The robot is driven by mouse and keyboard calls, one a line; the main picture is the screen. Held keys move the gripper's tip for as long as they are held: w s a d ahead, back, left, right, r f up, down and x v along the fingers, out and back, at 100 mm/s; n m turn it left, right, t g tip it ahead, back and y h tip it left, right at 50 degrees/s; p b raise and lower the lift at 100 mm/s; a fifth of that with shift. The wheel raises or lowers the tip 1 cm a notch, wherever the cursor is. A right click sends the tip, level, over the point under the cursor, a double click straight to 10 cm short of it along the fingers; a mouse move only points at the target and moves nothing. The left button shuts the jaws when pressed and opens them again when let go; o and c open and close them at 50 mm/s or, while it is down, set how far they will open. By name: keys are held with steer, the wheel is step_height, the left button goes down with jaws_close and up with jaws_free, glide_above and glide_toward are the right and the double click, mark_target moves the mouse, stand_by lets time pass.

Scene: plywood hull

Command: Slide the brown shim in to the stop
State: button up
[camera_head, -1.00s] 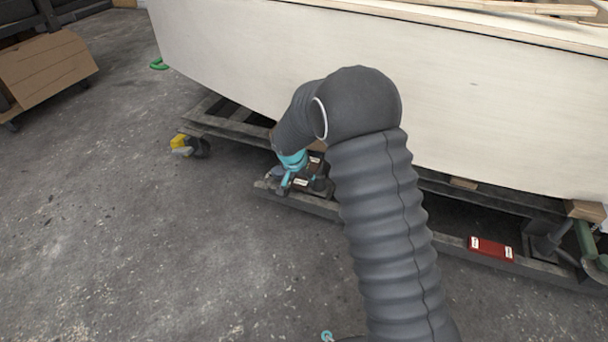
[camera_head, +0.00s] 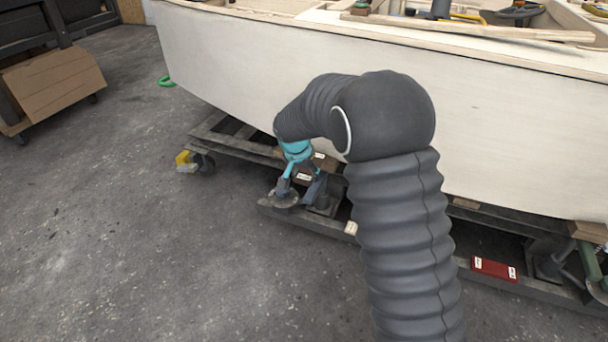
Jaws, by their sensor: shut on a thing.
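My gripper (camera_head: 301,174), with teal fingers, points down beside the lower edge of the pale hull. It is shut on the brown shim (camera_head: 320,163), a flat piece with white labels, held above the dark support frame. The fingers and my arm hide part of the shim. The slot and its stop cannot be made out in this view.
The pale plywood hull (camera_head: 240,65) rests above a dark frame (camera_head: 250,148) with metal supports. A red labelled block (camera_head: 494,269) lies on the frame's lower rail at the right.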

steer(key=shift+f, duration=0.15)
steer(key=shift+f+b, duration=1.6)
steer(key=shift+f, duration=3.3)
steer(key=shift+w+d+p, duration=0.4)
steer(key=shift+w+d, duration=0.25)
steer(key=shift+w, duration=1.05)
steer(key=shift+w+d+p, duration=0.45)
steer(key=shift+w+d, duration=0.15)
steer(key=shift+w, duration=1.1)
steer(key=shift+w+d+p, duration=0.4)
steer(key=shift+w+d, duration=0.25)
steer(key=shift+w, duration=1.05)
steer(key=o, duration=1.4)
steer(key=shift+d, duration=0.1)
steer(key=shift+c, duration=0.2)
